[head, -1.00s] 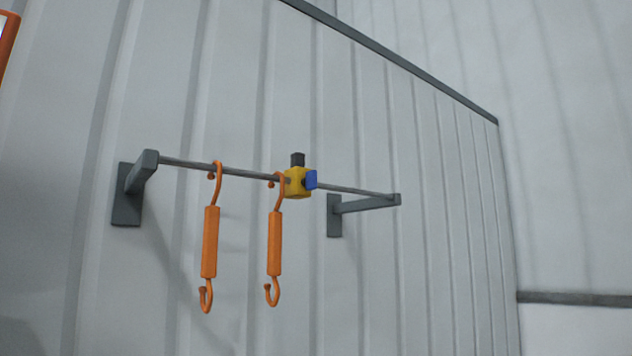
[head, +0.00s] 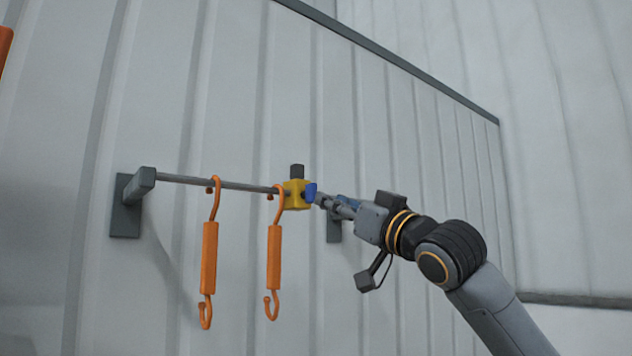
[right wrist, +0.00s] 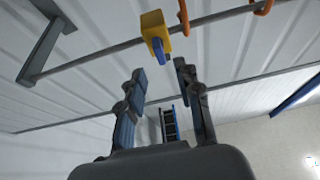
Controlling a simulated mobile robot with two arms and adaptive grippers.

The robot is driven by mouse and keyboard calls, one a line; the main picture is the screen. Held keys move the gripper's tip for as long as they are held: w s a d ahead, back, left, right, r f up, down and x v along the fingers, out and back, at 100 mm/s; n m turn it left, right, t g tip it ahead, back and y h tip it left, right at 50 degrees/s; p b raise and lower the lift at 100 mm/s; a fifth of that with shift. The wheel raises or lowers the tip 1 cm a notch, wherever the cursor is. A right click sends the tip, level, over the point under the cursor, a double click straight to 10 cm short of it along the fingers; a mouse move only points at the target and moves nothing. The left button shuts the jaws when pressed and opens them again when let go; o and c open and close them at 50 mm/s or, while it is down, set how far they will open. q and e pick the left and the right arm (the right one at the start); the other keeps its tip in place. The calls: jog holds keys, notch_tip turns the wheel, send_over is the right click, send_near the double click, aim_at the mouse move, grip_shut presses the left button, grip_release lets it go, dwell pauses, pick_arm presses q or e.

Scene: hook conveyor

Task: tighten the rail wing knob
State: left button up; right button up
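The blue wing knob (head: 310,192) sits on the right side of the yellow block (head: 295,199), which is mounted on the grey rail (head: 228,185). A dark piece (head: 297,171) stands on top of the block. My right gripper (head: 322,200) comes in from the right, with its tips close to the knob. In the right wrist view, the two fingers of my right gripper (right wrist: 158,68) are apart. The knob (right wrist: 158,50) shows just ahead of the gap between them, under the yellow block (right wrist: 153,21); I cannot tell whether they touch. My left gripper is not in view.
Two orange hooks (head: 209,258) (head: 274,258) hang from the rail left of the block, the nearer one close beside it. A dark wall bracket (head: 126,207) holds the rail's left end. My right arm covers much of the right bracket (head: 333,229).

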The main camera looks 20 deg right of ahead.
aim_at(315, 193)
jog(key=p+x, duration=0.2)
jog(key=x, duration=0.4)
jog(key=shift+s+r+p, duration=0.1)
jog(key=shift+r+p, duration=0.05)
jog(key=shift+p, duration=0.15)
jog(key=shift+w+a, duration=0.1)
jog(key=shift+w, duration=0.3)
grip_shut()
